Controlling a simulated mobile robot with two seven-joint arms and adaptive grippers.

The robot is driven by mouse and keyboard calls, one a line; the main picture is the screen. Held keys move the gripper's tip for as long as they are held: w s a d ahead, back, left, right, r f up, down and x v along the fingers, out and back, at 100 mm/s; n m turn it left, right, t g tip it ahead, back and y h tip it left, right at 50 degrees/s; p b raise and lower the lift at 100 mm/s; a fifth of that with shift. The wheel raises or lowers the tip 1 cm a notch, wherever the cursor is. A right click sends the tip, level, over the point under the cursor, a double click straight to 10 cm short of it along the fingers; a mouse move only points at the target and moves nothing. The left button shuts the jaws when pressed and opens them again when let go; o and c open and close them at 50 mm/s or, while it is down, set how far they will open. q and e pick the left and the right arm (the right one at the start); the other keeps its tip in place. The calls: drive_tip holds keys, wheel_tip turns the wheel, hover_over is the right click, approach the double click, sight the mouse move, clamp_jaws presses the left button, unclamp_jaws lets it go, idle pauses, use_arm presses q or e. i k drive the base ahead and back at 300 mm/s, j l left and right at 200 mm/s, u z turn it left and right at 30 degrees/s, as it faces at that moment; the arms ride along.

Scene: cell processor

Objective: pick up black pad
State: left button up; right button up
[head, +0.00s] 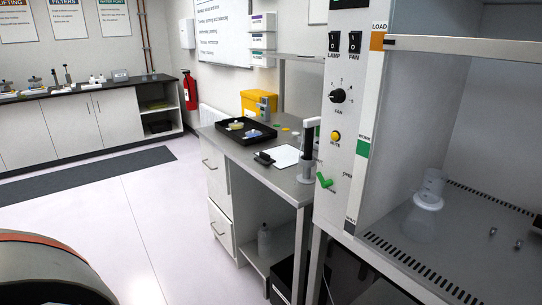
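A small black block-like object (264,158) lies on the grey side bench, at the left edge of a white sheet (286,156). A long flat black mat (88,174) lies on the floor along the far cabinets. I cannot tell for sure which of these is the black pad. Neither of my grippers is in view.
The steel-topped bench (240,152) holds a black tray (262,137) with small items, a yellow box (250,103) and an upright pipette-like device (308,155). A cabinet with a control panel (340,110) and a glass flask (424,215) stands right. The floor's middle is clear.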

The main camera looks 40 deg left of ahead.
sight(264, 158)
drive_tip(key=i+j+z, duration=0.2)
drive_tip(key=j, duration=0.35)
drive_tip(key=j+z, duration=0.2)
drive_tip(key=j, duration=0.35)
drive_tip(key=j+z, duration=0.25)
drive_tip(key=j, duration=0.3)
drive_tip(key=j+z, duration=0.2)
drive_tip(key=j, duration=0.35)
drive_tip(key=k+j+z, duration=0.2)
drive_tip(key=j, duration=0.35)
drive_tip(key=j+z, duration=0.2)
drive_tip(key=j, duration=0.35)
drive_tip(key=k+j+z, duration=0.25)
drive_tip(key=j, duration=0.3)
drive_tip(key=i, duration=0.1)
